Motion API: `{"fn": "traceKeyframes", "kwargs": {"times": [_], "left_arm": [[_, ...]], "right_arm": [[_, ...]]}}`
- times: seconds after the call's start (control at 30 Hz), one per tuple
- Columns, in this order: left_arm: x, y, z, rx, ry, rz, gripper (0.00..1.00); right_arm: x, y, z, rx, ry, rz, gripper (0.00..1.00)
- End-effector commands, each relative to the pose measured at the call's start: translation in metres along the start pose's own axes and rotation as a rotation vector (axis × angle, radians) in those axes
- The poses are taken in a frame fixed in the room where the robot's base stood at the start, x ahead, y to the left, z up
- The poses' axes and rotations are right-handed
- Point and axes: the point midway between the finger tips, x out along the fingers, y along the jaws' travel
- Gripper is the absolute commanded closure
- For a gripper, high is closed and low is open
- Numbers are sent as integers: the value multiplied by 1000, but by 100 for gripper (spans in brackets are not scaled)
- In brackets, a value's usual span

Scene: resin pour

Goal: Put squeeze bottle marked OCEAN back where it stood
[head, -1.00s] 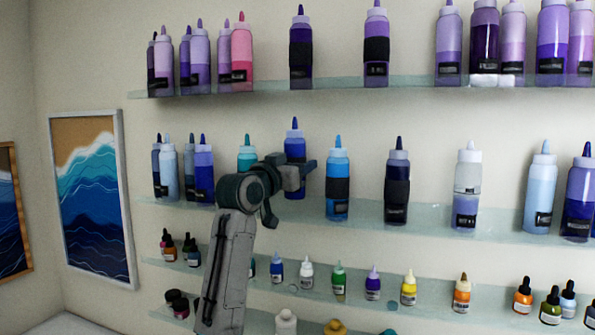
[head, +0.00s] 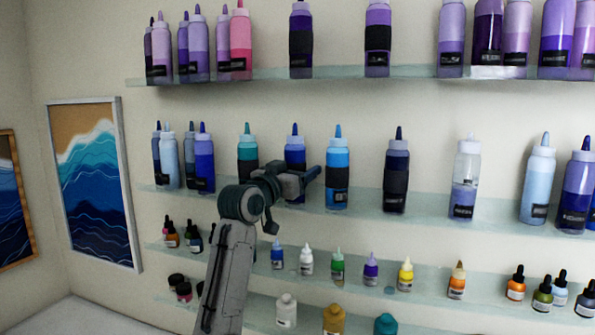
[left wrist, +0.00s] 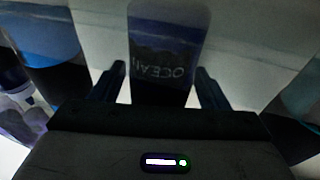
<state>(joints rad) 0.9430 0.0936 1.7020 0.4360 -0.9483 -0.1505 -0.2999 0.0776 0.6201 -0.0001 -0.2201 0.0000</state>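The OCEAN squeeze bottle (head: 295,154), dark blue with a blue cap and a black band, stands upright in the middle shelf row, between a teal bottle and a bright blue one. My left gripper (head: 298,184) is in front of its lower half and hides its base in the head view. In the left wrist view the OCEAN label (left wrist: 162,70) shows upside down between the two fingers (left wrist: 157,88). The fingers are on either side of the bottle, with what looks like a narrow gap, so the gripper appears open around it. My right gripper is not in view.
The teal bottle (head: 247,153) and the bright blue bottle (head: 337,170) stand close on either side. The glass middle shelf (head: 425,208) holds more bottles. Small dropper bottles (head: 307,262) stand below, purple bottles (head: 377,20) above.

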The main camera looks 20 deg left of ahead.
Motion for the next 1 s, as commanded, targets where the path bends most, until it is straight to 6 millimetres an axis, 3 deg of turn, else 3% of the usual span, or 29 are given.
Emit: {"fn": "traceKeyframes", "kwargs": {"times": [0.27,0.37,0.8,1.0], "left_arm": [[1,0,-5,0,1,0,32],[-10,0,0,3,3,0,32],[-94,0,2,4,3,-1,32],[-116,0,-1,2,1,0,32]], "right_arm": [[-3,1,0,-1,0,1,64],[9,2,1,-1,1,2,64],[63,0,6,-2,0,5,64],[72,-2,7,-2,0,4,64]]}}
